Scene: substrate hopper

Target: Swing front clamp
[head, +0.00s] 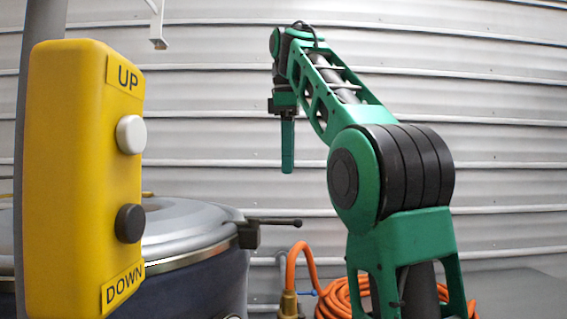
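A clamp (252,232) with a dark block and a thin bar handle sits at the right edge of the hopper (195,290). Its bar points right, roughly level, and ends in a small knob. I cannot tell whether this is the front clamp; no other clamp shows. The hopper has a grey domed lid (190,220), a metal rim band and a dark blue body.
A yellow control box (75,180) with UP and DOWN buttons stands close on the left and hides part of the hopper. A coiled orange hose (345,298) lies behind my arm's base. A corrugated metal wall (510,130) closes the back.

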